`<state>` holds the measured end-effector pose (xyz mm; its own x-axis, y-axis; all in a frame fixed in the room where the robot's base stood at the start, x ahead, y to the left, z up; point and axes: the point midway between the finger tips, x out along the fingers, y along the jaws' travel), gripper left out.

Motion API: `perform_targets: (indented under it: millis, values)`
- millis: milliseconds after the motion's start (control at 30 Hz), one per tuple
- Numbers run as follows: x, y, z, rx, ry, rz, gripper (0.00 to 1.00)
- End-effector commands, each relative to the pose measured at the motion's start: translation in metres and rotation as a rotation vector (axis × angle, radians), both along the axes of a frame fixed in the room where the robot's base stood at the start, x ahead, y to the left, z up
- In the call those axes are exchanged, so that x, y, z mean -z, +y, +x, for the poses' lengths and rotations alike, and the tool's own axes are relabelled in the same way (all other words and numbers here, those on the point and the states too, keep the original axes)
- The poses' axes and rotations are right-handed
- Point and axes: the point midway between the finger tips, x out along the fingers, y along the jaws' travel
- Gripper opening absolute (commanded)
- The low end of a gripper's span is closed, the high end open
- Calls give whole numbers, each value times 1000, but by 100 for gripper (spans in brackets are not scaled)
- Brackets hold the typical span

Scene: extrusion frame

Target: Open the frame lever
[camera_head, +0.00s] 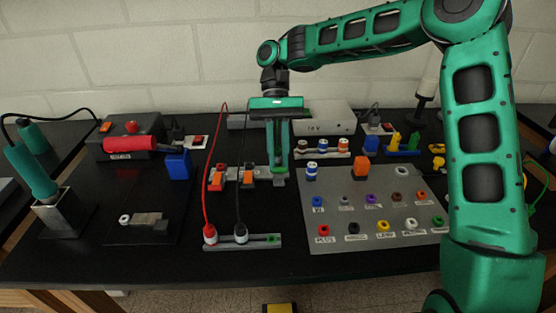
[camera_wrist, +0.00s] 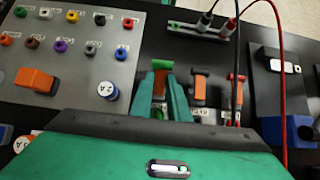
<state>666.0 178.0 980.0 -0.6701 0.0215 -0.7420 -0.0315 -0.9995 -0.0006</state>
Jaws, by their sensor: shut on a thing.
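A row of small lever clamps stands on the black bench. Two orange levers show in the head view, the left orange lever (camera_head: 216,180) and the middle orange lever (camera_head: 248,177). My gripper (camera_head: 279,172) points down at the third clamp, right of them, and hides most of it. In the wrist view my gripper (camera_wrist: 161,88) is shut on that clamp's orange-brown lever (camera_wrist: 159,84), with a finger on either side. A green piece lies just beyond the fingertips. The middle lever (camera_wrist: 199,90) stands close beside the fingers. The clamps' labels are too small to read, so I cannot confirm which is the frame lever.
A grey panel (camera_head: 345,225) with coloured sockets lies to the right. A strip (camera_head: 255,242) with red (camera_head: 210,233) and black (camera_head: 240,232) plugs is in front, their cables rising near the levers. A power box (camera_head: 325,119) stands behind.

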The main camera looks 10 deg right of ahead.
Motion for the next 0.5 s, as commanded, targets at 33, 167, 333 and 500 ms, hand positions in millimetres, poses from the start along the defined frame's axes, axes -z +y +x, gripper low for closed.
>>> perform_targets:
  millis: [33,167,333,500]
  values:
    - [1,-1,4,6,26,5,0]
    - [0,-1,6,5,84,5,0]
    - [1,-1,8,7,137,5,0]
    - [1,-1,9,7,165,6,0]
